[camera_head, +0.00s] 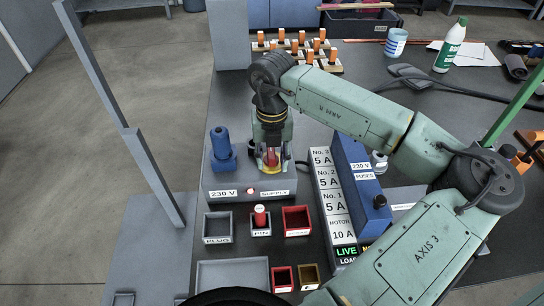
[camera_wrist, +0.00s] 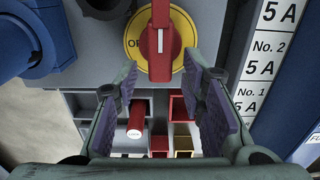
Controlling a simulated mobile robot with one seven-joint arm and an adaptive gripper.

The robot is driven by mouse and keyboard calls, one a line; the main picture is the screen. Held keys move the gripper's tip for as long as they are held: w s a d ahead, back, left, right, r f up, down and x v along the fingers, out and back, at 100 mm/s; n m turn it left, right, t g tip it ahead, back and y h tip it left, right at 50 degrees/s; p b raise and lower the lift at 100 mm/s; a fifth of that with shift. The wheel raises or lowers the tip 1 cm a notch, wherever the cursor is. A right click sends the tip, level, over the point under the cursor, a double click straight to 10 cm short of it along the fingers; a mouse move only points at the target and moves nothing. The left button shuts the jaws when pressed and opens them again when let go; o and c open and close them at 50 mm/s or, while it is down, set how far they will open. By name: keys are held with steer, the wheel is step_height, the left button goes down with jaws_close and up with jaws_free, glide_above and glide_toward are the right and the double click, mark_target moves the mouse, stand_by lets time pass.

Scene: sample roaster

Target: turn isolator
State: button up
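The isolator is a red bar handle (camera_wrist: 160,42) on a round yellow disc (camera_wrist: 182,40), partly lettered, on the grey supply box (camera_head: 222,180). In the wrist view the handle runs up and down the picture. My gripper (camera_wrist: 161,70) is open, with one finger on each side of the handle's lower end and a gap on both sides. In the head view my gripper (camera_head: 270,160) points down over the box, and only a bit of red and yellow shows there. How deep the fingers reach around the handle I cannot tell.
A blue plug (camera_head: 222,145) stands on the box left of my gripper. A red pin (camera_head: 260,216) stands in a small tray in front, among other trays. A fuse label panel (camera_head: 334,205) and a blue fuse case (camera_head: 360,185) stand close on the right. Orange-handled pieces (camera_head: 300,45) stand behind.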

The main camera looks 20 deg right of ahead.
steer(key=shift+c, duration=0.2)
jaws_close()
